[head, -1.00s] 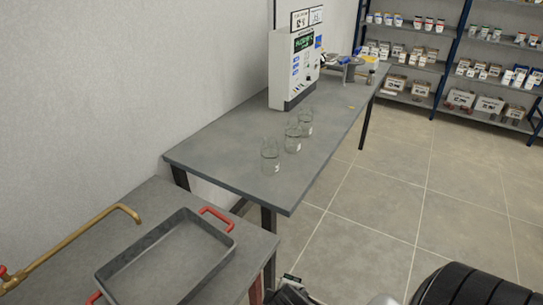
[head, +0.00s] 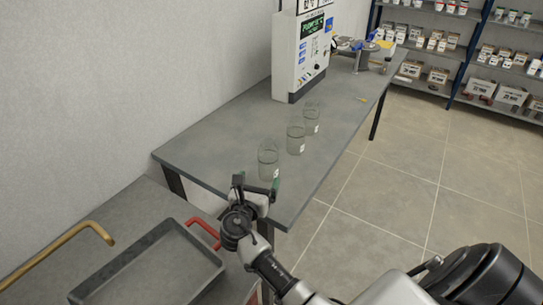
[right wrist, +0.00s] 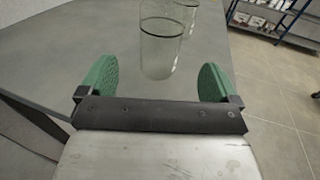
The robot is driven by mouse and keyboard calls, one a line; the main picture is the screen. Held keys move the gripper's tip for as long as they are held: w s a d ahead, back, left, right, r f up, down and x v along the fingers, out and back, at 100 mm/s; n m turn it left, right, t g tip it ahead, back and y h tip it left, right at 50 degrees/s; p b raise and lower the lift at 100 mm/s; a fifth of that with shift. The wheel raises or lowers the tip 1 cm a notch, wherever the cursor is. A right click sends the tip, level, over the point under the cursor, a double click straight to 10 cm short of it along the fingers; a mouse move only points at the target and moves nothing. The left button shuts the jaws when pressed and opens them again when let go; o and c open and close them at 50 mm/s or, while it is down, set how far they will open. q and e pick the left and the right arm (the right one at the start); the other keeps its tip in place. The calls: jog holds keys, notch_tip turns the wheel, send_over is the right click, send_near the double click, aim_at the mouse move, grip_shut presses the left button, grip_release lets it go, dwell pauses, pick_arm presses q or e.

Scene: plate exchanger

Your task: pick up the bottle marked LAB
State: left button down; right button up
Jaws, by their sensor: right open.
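Three clear glass bottles stand upright in a row on the grey table: a near one (head: 268,158), a middle one (head: 296,140) and a far one (head: 312,118). Each has a small white label low on its side, too small to read, so I cannot tell which is marked LAB. My right gripper (head: 257,184) is open and empty at the table's near end, just short of the near bottle. In the right wrist view its green pads (right wrist: 156,80) are spread apart, with the near bottle (right wrist: 162,48) beyond them. My left gripper is out of view.
A white machine (head: 301,55) stands behind the bottles against the wall. A grey tray with red handles (head: 150,262) and a brass pipe (head: 60,250) are at lower left. Shelves of goods (head: 470,60) stand at the back right. The table around the bottles is clear.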

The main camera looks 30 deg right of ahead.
aim_at(265, 167)
jog(key=shift+w+d+r, duration=0.2)
jog(key=shift+w+d, duration=0.2)
jog(key=shift+d, duration=0.05)
jog(key=shift+w+d+r, duration=0.2)
jog(key=shift+w+d, duration=0.2)
jog(key=shift+d, duration=0.05)
jog(key=x, duration=0.6)
jog(key=shift+f, duration=0.4)
jog(key=shift+s, duration=0.1)
jog(key=c, duration=1)
